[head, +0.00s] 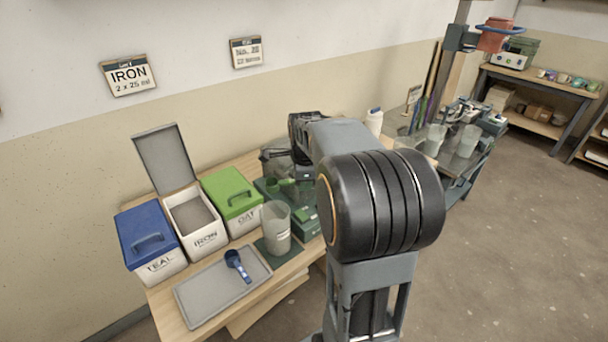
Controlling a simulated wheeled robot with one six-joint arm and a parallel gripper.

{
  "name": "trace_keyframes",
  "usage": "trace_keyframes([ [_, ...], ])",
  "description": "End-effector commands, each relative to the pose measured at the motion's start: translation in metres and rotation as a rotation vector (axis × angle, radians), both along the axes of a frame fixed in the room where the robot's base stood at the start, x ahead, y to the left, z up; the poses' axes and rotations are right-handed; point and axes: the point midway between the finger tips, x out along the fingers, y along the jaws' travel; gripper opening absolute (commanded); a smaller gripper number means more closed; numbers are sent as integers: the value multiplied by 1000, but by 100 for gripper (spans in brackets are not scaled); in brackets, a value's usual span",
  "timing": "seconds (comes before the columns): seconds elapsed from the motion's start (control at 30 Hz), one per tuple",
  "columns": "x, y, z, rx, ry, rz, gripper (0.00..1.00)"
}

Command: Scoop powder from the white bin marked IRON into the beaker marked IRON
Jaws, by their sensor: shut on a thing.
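The white bin marked IRON (206,240) stands open between two lidded bins, its grey lid (165,158) raised behind it. Grey powder (195,217) shows inside. A clear beaker (276,228) stands upright on a dark green mat to the right of the bins; I cannot read its marking. My gripper (299,178) is beyond my forearm, to the right of the bins and partly hidden. It appears shut on a small green scoop (276,184), though the contact is hard to see. I cannot tell whether the scoop holds powder.
A grey tray (210,303) with a blue scoop (238,265) lies in front of the bins. The blue-lidded TEAL bin (152,240) and green-lidded bin (232,198) flank the IRON bin. A green box-like device (300,222) is behind the beaker. My arm hides the table's right part.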

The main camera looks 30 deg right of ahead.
Motion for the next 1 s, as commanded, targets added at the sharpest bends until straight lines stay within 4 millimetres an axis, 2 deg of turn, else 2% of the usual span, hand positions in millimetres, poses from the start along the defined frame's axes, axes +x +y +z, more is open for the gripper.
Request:
trace_keyframes([
  [0.03, 0, 0, 5, 7, 13, 0, 0],
  [0.4, 0, 0, 9, 52, 106, -1, 0],
  [1.0, 0, 0, 7, 73, 146, 0, 0],
])
